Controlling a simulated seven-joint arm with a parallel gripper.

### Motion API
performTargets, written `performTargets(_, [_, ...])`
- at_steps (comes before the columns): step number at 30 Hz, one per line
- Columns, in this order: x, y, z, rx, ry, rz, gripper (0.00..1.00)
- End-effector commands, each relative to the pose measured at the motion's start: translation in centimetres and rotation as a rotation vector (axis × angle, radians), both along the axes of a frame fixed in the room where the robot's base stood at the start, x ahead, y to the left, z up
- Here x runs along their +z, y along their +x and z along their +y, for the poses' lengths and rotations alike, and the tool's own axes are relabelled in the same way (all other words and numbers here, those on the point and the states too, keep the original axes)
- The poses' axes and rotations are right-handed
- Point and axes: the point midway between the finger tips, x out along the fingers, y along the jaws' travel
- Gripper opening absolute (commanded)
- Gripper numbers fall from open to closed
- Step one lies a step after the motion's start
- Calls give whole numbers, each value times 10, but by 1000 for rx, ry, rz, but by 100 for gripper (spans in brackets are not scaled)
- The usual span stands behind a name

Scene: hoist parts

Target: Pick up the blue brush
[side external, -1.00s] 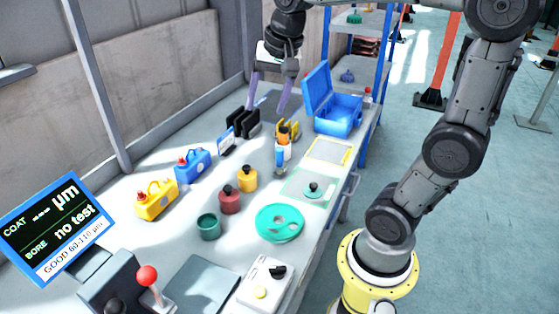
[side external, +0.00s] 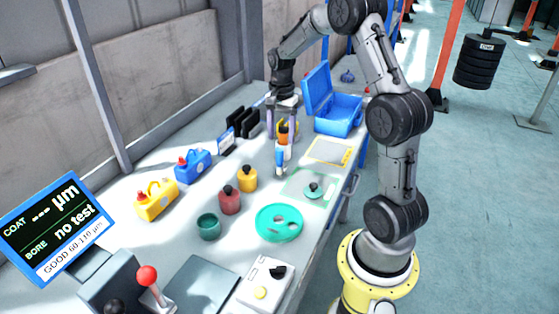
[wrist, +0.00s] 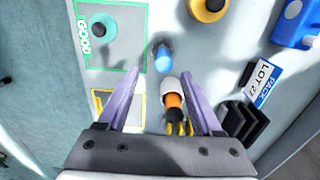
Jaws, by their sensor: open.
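A small blue upright piece, apparently the blue brush (side external: 280,158), stands on the bench left of the yellow-framed area. My gripper (side external: 281,138) is open and points down above this spot. In the wrist view my gripper (wrist: 160,76) has its fingers spread, with nothing clamped. A white and orange bottle (wrist: 173,97) shows between the fingers, close to the brush.
A yellow holder (wrist: 178,127) and black upright racks (wrist: 243,125) stand close by. A blue open case (side external: 337,113) is behind to the right. Yellow (side external: 247,178) and red (side external: 229,200) pots and a green disc (side external: 279,222) stand nearer. The yellow-framed area (side external: 330,150) looks bare.

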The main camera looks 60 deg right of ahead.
Motion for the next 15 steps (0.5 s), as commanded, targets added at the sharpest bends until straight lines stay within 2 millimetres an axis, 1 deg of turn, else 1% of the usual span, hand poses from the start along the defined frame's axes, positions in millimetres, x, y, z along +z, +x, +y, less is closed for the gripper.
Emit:
performTargets(1, [-7,0,0,1,1,2,67])
performTargets(3, [-13,0,1,1,1,2,67])
performTargets(8, [-22,1,1,1,1,1,67])
performTargets(11, [-34,2,2,2,2,2,67])
performTargets(15, [-55,5,2,2,2,3,67])
